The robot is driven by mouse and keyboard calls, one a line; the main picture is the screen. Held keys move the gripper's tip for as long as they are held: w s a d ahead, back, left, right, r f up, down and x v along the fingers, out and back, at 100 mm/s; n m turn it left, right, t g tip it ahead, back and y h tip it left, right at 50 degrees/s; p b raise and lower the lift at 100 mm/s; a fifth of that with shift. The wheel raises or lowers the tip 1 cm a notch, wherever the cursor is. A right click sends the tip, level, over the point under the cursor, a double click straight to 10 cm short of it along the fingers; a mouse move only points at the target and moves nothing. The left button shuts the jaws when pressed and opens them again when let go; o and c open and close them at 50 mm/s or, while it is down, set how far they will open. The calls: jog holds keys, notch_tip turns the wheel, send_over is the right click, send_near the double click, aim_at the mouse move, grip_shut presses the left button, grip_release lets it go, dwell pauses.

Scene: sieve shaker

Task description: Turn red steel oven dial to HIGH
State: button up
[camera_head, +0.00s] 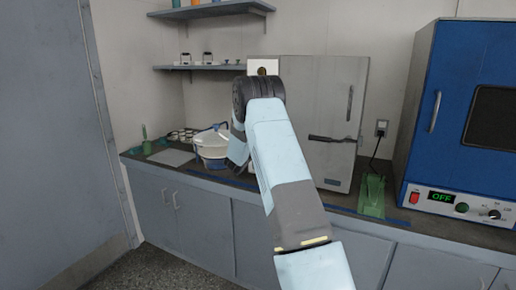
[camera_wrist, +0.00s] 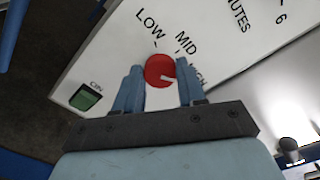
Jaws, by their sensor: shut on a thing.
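The red dial (camera_wrist: 157,66) is on a white panel in the wrist view, with LOW, MID and HIGH printed around it. Its white mark points right, towards the HIGH side; the HIGH label is partly hidden by a finger. My gripper (camera_wrist: 160,78) has one finger on each side of the dial and is shut on it. In the head view the grey steel oven (camera_head: 320,105) stands on the counter, and my arm hides the dial and most of its panel.
A green ON switch (camera_wrist: 85,96) is on the same panel. A blue oven (camera_head: 440,100) with an OFF display stands at the right. A green object (camera_head: 371,197) lies on the counter, and a white bowl-like container (camera_head: 212,150) is left of my arm. Shelves hang above.

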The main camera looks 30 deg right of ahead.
jog(key=shift+s+f, duration=0.1)
jog(key=shift+f, duration=0.4)
jog(key=o, duration=1)
jog(key=shift+r, duration=0.15)
jog(key=shift+o, duration=0.3)
jog(key=shift+r, duration=0.1)
jog(key=v, duration=1.3)
jog(key=shift+a, duration=0.3)
jog(key=shift+s, duration=0.1)
